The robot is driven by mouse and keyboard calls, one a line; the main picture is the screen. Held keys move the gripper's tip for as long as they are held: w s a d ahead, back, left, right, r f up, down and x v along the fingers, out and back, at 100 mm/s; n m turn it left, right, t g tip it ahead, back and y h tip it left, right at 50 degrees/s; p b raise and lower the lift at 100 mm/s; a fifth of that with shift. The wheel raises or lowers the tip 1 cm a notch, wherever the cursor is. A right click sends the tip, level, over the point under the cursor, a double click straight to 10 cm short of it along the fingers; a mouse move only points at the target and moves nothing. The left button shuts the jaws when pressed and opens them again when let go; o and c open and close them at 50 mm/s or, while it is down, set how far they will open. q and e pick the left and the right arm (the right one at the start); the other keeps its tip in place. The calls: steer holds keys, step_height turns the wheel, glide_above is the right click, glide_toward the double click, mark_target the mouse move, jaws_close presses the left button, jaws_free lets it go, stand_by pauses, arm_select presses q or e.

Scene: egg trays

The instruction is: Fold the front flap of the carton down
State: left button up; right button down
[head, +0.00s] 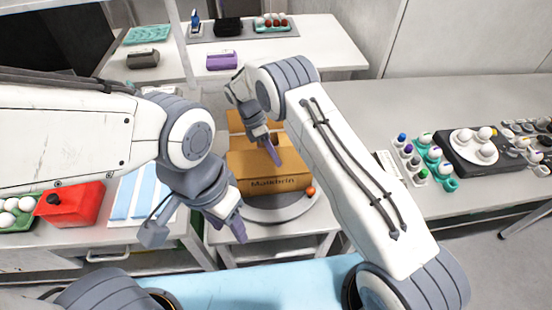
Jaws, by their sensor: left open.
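The brown cardboard carton (240,167) stands on a round grey turntable (290,213) in the middle of the head view. Dark printed lettering shows on its front face. A cardboard flap stands up at its back. The front flap is hard to tell apart from the carton's top. My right gripper (272,150) points down at the carton's top, with its purple fingers over it. Contact and jaw opening cannot be made out. My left gripper (226,222) is open and empty, in front and left of the carton, apart from it.
A small orange-red ball (310,191) lies at the carton's right front corner. A red box (86,205) and a tray of white eggs (17,222) are at left. Egg trays and a dark stand (455,155) occupy the right counter. My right forearm crosses close to the carton's right side.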

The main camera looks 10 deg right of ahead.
steer(key=shift+w, duration=0.1)
stand_by(0.4)
steer(key=c, duration=1.1)
jaws_free()
steer(key=shift+o, duration=0.2)
steer(key=shift+w+a+r, duration=0.15)
steer(key=shift+w+r, duration=0.05)
steer(key=shift+r, duration=0.05)
steer(key=b+v, duration=0.1)
steer(key=v, duration=0.8)
steer(key=shift+w+r+b, duration=0.2)
steer(key=shift+r+b, duration=0.05)
steer(key=shift+b, duration=0.1)
steer(key=shift+a, duration=0.15)
